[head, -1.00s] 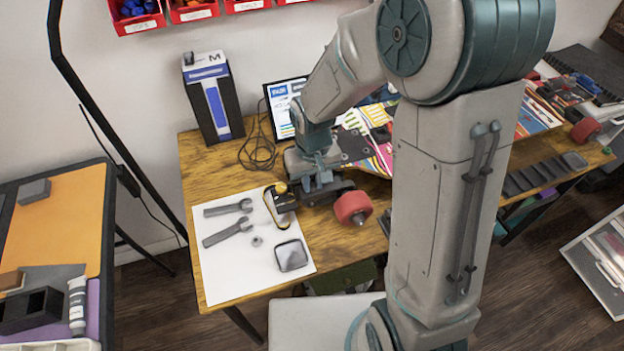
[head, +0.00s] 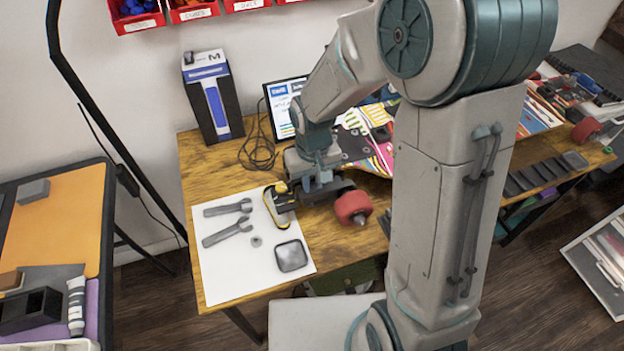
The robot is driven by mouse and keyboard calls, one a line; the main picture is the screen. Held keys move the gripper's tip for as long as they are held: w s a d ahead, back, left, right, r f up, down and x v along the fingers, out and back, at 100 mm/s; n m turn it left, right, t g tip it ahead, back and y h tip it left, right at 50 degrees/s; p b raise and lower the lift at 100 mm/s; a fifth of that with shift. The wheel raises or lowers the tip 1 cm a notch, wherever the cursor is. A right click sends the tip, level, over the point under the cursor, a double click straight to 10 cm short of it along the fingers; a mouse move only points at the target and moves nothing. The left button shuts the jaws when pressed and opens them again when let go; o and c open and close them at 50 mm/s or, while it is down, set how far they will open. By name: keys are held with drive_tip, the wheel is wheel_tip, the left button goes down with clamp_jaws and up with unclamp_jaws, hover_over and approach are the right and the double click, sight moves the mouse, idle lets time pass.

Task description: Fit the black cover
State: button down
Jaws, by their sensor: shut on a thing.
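My gripper (head: 284,197) is at the left end of a truck with a red wheel (head: 352,207), above the table's front left part. It is shut on a dark piece that looks like the black cover (head: 271,206), a narrow upright shape with a yellow edge. My gripper and wrist hide much of it, so I cannot tell whether it touches the truck or is seated on it. The truck belongs to a colourful board (head: 372,148), partly hidden behind my arm.
A white sheet (head: 228,275) holds two grey wrenches (head: 228,234), a small nut (head: 256,241) and a dark rounded square part (head: 291,256). A tall box (head: 212,100) and a screen (head: 281,108) stand at the back. A side table (head: 75,215) is at the left.

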drive_tip(key=shift+f, duration=0.1)
drive_tip(key=c, duration=1.2)
unclamp_jaws()
drive_tip(key=shift+c, duration=0.2)
drive_tip(key=shift+c, duration=1)
drive_tip(key=shift+r+p, duration=2.8)
drive_tip(key=shift+r, duration=1)
